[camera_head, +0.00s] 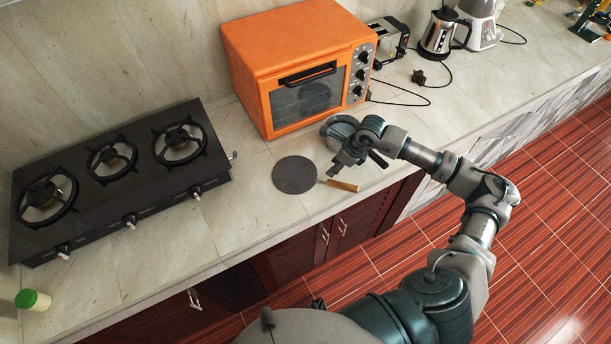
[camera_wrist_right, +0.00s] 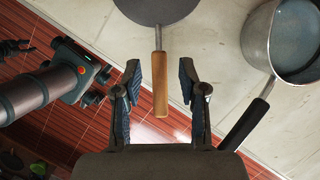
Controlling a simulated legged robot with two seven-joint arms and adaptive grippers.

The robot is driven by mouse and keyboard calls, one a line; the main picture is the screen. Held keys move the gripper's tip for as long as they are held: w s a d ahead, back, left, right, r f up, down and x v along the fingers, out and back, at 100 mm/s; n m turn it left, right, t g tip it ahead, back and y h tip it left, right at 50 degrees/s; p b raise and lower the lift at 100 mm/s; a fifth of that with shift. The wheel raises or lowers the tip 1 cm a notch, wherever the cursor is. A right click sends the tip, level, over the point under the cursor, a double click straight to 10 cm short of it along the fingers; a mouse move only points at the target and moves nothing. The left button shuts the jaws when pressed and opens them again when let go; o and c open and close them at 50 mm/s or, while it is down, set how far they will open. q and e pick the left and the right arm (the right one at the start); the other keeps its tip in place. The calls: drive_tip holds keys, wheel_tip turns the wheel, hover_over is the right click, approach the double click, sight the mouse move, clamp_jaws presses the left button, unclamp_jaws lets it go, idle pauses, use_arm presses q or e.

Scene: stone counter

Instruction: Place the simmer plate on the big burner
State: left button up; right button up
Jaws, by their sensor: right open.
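The simmer plate is a flat dark grey disc (camera_head: 295,175) with a wooden handle (camera_head: 343,185), lying on the counter between the stove and the saucepan. My right gripper (camera_head: 345,166) is above the handle. In the right wrist view, my right gripper (camera_wrist_right: 160,75) is open, with the wooden handle (camera_wrist_right: 160,95) showing between its fingers; the disc (camera_wrist_right: 155,10) lies beyond the fingertips. The black stove (camera_head: 125,185) has three burners; the left one (camera_head: 46,198) looks biggest and is bare. My left gripper is not clearly visible.
A grey saucepan (camera_head: 340,127) stands close to my right gripper; its black handle (camera_wrist_right: 245,125) shows in the wrist view. An orange oven (camera_head: 300,65) stands behind. A green-lidded jar (camera_head: 33,299) stands at front left. The counter between stove and plate is clear.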

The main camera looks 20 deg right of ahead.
hover_over(319, 180)
drive_tip(key=s+d, duration=0.2)
wheel_tip(319, 180, down, 5)
drive_tip(key=shift+w+f, duration=0.1)
drive_tip(key=shift+w+a+f+p, duration=0.1)
drive_tip(key=shift+a+f+p, duration=0.2)
drive_tip(key=shift+a+f, duration=0.15)
drive_tip(key=p+x, duration=0.1)
drive_tip(key=x, duration=0.3)
drive_tip(key=shift+w+a+f, duration=0.1)
drive_tip(key=shift+f, duration=0.15)
drive_tip(key=shift+w+f, duration=0.1)
drive_tip(key=shift+f, duration=0.2)
drive_tip(key=shift+d, duration=0.25)
drive_tip(key=shift+c, duration=0.8)
drive_tip(key=shift+a, duration=0.1)
clamp_jaws()
use_arm(q)
drive_tip(key=shift+w+d+r, duration=0.1)
drive_tip(key=shift+d+r, duration=0.2)
drive_tip(key=shift+r, duration=0.55)
use_arm(e)
drive_tip(key=shift+a, duration=0.1)
